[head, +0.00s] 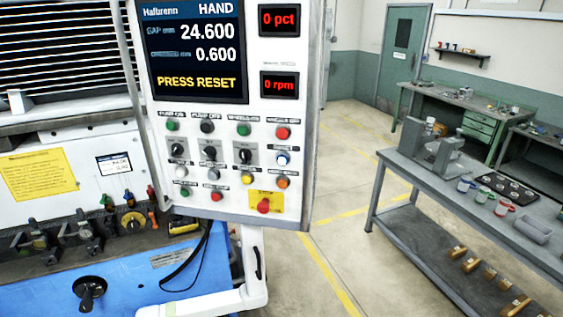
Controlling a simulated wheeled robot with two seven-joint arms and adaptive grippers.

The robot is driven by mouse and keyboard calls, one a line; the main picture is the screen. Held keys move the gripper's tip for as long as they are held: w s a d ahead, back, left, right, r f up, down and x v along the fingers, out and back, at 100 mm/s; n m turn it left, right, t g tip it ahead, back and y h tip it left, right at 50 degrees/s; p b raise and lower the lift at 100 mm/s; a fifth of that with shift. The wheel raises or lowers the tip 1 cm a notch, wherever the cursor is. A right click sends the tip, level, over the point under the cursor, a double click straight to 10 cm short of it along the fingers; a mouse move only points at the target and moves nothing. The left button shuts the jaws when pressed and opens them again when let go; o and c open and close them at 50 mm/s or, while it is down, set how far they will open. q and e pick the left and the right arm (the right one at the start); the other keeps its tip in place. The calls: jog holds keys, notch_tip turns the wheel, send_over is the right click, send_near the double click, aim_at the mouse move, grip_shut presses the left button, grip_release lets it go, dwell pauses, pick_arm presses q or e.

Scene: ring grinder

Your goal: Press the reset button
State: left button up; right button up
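The control panel (220,195) stands upright at the centre left. Its screen (197,48) reads HAND, 24.600, 0.600 and PRESS RESET in yellow. Below are rows of small buttons and knobs. A blue button (282,158) sits at the right of the second row, under a small label that I cannot read for sure. Other buttons include a red one (283,132) above it, an orange one (283,182) below it and a yellow one (247,178). The labels are too small to tell which is reset. Neither of my grippers is in view.
A red mushroom button (263,206) on a yellow plate sits at the panel's lower right. Red displays (279,20) read 0 pct and 0 rpm. The blue machine front (135,285) has a handle (90,290). A grey bench (415,172) stands right; the floor between is clear.

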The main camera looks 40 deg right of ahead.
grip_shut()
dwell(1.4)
